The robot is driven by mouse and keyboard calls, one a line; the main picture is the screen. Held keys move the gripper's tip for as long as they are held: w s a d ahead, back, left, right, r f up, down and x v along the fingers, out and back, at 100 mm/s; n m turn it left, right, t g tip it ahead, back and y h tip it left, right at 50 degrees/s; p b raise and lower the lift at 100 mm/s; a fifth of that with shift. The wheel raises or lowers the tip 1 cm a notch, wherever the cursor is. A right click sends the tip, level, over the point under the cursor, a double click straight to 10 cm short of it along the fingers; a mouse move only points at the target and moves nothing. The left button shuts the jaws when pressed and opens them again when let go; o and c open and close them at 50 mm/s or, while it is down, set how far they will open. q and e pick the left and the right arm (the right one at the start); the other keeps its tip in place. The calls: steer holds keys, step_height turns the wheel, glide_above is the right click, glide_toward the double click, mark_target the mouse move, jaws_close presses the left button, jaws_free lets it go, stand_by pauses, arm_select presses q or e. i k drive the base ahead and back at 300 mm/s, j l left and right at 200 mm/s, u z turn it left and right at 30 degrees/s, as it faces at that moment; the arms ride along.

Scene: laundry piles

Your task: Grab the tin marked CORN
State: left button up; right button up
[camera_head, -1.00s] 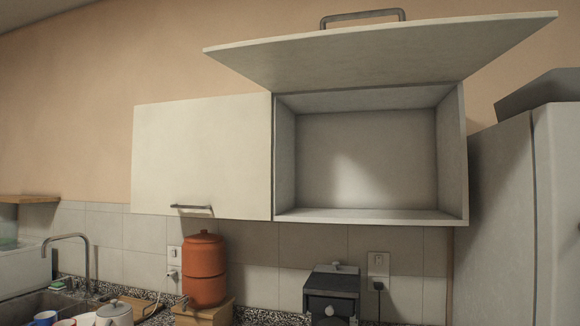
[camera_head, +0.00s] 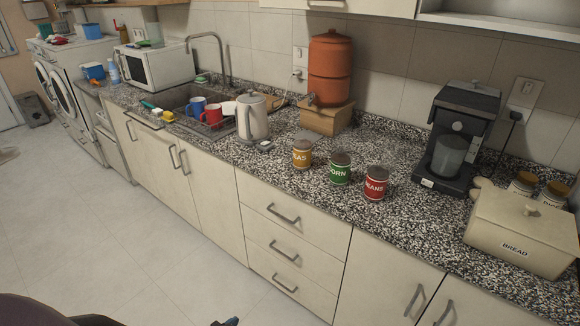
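The green tin marked CORN (camera_head: 340,168) stands upright on the speckled countertop (camera_head: 290,185), its label facing me. It is the middle one of 3 tins in a slanting row. A yellow tin (camera_head: 302,154) with a partly readable label is to its left, and a red tin marked BEANS (camera_head: 376,183) is to its right. There are small gaps between the tins. A small dark part (camera_head: 228,321) at the bottom edge may be the tip of my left gripper, far from the tins. My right gripper is not in view.
A kettle (camera_head: 252,117) stands left of the tins, and an orange water filter (camera_head: 330,68) on a wooden stand is behind. A coffee machine (camera_head: 456,135) and a bread box (camera_head: 522,231) are to the right. The counter's front edge is clear.

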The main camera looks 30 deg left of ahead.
mark_target(340, 162)
steer(key=u, duration=0.55)
steer(key=i+j+z, duration=0.1)
steer(key=j, duration=0.35)
steer(key=i+j+z, duration=0.15)
steer(key=i+j, duration=0.15)
steer(key=j, duration=0.2)
steer(key=i+j+z, duration=0.1)
steer(key=j, duration=0.4)
steer(key=i+j+z, duration=0.1)
steer(key=i+j, duration=0.15)
steer(key=j, duration=0.3)
steer(key=i+j+z, duration=0.15)
steer(key=j, duration=0.4)
steer(key=i+j+z, duration=0.1)
steer(key=j, duration=0.4)
steer(key=i+j+z, duration=0.1)
steer(key=j, duration=0.5)
steer(key=i+j+z, duration=0.15)
steer(key=j, duration=0.4)
steer(key=k, duration=0.05)
